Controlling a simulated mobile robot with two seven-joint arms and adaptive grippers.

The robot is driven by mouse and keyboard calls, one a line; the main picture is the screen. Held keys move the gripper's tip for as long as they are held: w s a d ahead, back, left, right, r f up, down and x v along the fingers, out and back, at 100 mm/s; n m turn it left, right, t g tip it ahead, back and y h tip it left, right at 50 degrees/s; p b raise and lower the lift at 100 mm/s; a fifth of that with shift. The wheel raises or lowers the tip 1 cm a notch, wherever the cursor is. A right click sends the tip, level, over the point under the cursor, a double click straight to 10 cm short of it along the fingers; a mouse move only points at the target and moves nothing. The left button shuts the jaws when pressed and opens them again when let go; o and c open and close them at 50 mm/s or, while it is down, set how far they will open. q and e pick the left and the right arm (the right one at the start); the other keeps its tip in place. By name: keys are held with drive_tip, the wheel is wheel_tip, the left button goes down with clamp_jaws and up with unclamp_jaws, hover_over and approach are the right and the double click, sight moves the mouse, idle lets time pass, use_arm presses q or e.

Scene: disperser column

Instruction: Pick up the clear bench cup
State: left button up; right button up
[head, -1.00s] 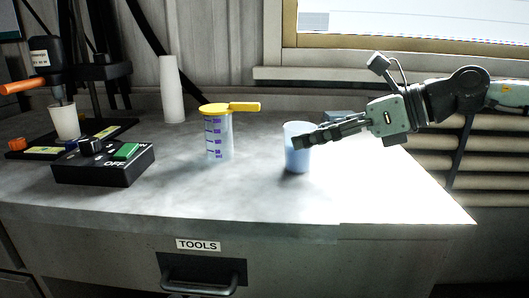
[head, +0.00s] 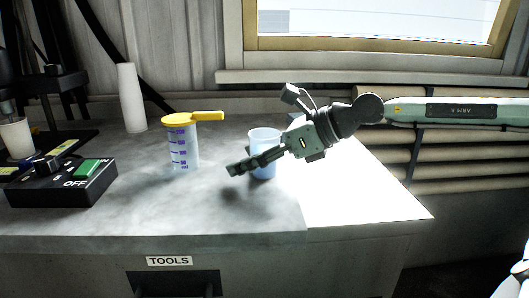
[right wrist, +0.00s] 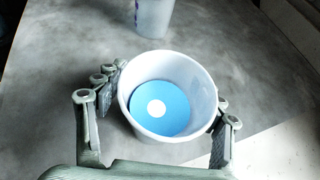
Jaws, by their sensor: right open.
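The clear bench cup (head: 264,137) stands upright on the grey bench, left of the bright patch, pale bluish and see-through. In the right wrist view the cup (right wrist: 150,72) is seen from above, with a blue disc with a white centre at its bottom. My right gripper (head: 238,168) is open, its fingers low across the front of the cup in the head view. In the right wrist view one finger is on each side of the cup. Whether they touch it I cannot tell. My left gripper is not in view.
A yellow-lidded measuring cup (head: 184,150) stands left of the cup. A white stack of cups (head: 132,98) is behind it. A black control box (head: 62,183) and a white cup (head: 16,138) are at the left. The bench front edge is above the TOOLS drawer (head: 170,261).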

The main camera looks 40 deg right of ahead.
drive_tip(key=shift+c, duration=0.3)
drive_tip(key=c, duration=1.4)
wheel_tip(320, 180, up, 9)
drive_tip(key=shift+w+f+p, duration=0.1)
drive_tip(key=shift+p, duration=0.2)
wheel_tip(320, 180, up, 8)
drive_tip(key=p, duration=0.3)
drive_tip(key=shift+r, duration=0.25)
drive_tip(key=shift+c, duration=0.2)
drive_tip(key=shift+r, duration=0.35)
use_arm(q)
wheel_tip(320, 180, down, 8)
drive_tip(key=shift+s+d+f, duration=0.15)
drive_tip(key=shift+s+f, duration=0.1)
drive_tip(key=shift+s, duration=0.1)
use_arm(e)
drive_tip(key=shift+c, duration=0.2)
